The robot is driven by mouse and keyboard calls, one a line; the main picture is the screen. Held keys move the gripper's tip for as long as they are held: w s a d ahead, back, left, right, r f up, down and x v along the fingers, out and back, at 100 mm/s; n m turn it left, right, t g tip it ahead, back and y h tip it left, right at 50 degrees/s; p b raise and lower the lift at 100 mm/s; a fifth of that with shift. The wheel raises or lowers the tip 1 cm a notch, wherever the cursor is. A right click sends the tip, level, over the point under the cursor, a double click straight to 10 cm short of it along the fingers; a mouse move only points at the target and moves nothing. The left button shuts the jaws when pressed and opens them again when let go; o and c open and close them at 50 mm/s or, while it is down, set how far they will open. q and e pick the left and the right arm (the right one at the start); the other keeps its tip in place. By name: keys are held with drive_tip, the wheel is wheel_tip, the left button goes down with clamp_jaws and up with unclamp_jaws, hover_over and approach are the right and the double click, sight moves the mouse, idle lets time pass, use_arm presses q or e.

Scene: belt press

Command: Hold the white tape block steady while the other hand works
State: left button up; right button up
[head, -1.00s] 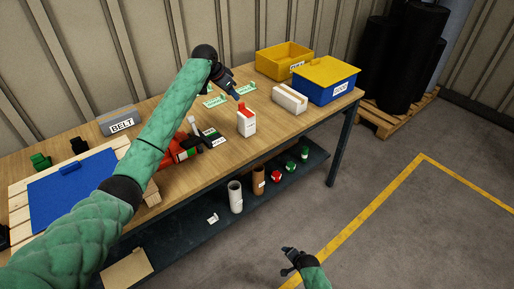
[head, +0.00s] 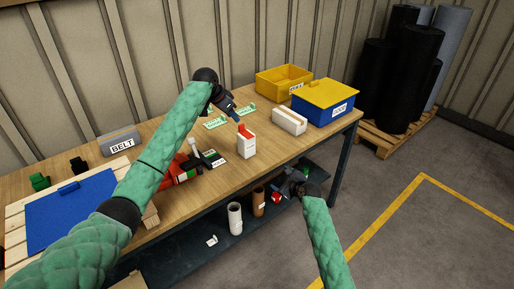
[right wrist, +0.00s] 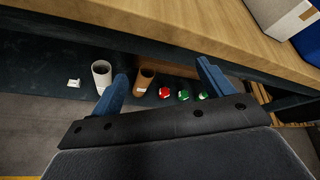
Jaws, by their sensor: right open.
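A white upright block with a red top (head: 246,146) stands on the wooden table near its front edge. A longer white block with a tan strip along its top (head: 289,122) lies to its right; I cannot tell for certain which is the tape block. My left gripper (head: 238,118) points down just above and behind the red-topped block; its jaw opening is not clear. My right gripper (head: 287,184) is open and empty in front of the table's front edge, right of the red-topped block. In the right wrist view its two blue fingers (right wrist: 163,80) stand wide apart with nothing between them.
The lower shelf (right wrist: 40,79) holds a white tube (right wrist: 102,75), a brown tube (right wrist: 145,80) and red and green rolls. A lidded blue bin (head: 322,105) and an open yellow bin (head: 276,86) stand at the table's far right. Green labelled trays lie behind my left gripper.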

sight(246, 142)
drive_tip(key=w+r+m+t, duration=0.1)
drive_tip(key=w+r+m, duration=0.15)
drive_tip(key=r, duration=0.65)
drive_tip(key=w+a+r+y, duration=0.1)
drive_tip(key=a, duration=0.2)
drive_tip(key=w+a+m+y, duration=0.1)
drive_tip(key=w+a, duration=0.1)
drive_tip(key=a, duration=0.1)
drive_tip(key=w+a+r+m+g, duration=0.1)
drive_tip(key=a, duration=0.3)
drive_tip(key=shift+w+r+y, duration=0.35)
drive_tip(key=shift+w+y, duration=0.05)
drive_tip(key=shift+w+a, duration=0.4)
drive_tip(key=shift+a, duration=0.1)
drive_tip(key=shift+x, duration=3.35)
drive_tip(key=shift+d+f, duration=0.1)
drive_tip(key=shift+c, duration=0.4)
drive_tip(key=c, duration=1.1)
